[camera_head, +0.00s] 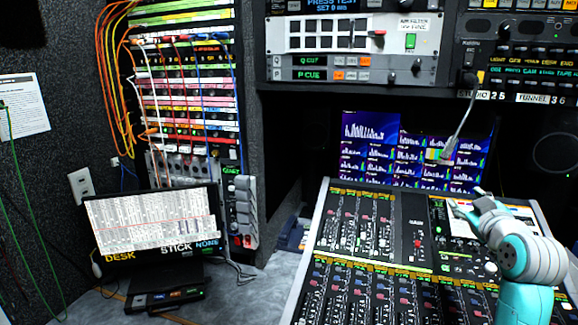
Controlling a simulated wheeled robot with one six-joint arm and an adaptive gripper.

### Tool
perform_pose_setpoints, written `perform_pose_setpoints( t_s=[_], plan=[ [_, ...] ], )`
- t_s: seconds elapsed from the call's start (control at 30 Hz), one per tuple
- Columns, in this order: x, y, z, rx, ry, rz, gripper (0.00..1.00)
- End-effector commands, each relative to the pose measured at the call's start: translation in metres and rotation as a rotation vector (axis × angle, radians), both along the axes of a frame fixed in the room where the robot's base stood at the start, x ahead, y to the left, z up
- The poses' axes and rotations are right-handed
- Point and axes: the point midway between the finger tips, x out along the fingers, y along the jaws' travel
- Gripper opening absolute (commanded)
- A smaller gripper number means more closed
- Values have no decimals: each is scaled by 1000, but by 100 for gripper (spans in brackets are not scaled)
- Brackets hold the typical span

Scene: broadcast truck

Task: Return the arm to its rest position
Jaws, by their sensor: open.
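My arm (526,258), teal and light grey, rises from the bottom right and bends left over the mixing console (375,250). My gripper (465,200) is at its end, above the upper right part of the console near a small lit screen. The jaws are open and I see nothing held between them. The gripper is small in the view, so I cannot tell how far it is above the console surface.
A gooseneck microphone (461,125) hangs just behind my gripper, in front of the blue meter screen (385,155). Equipment racks (352,45) overhang the back. A monitor (152,222) stands on the grey desk at left. Cables (108,60) loop down the left rack.

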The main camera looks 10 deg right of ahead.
Motion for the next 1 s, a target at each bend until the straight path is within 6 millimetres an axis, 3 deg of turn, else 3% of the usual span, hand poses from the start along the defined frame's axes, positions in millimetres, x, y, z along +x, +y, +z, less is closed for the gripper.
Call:
perform_pose_setpoints(
  t_s=[0.03,0.1,0.47,0.7,1.0],
  plan=[
    [1,11,-25,24,3,8,55],
    [1,26,-52,50,-1,16,55],
    [-25,106,-178,176,-14,54,55],
    [-63,162,-247,248,-13,80,55],
    [-130,227,-312,328,-4,115,55]
  ],
)
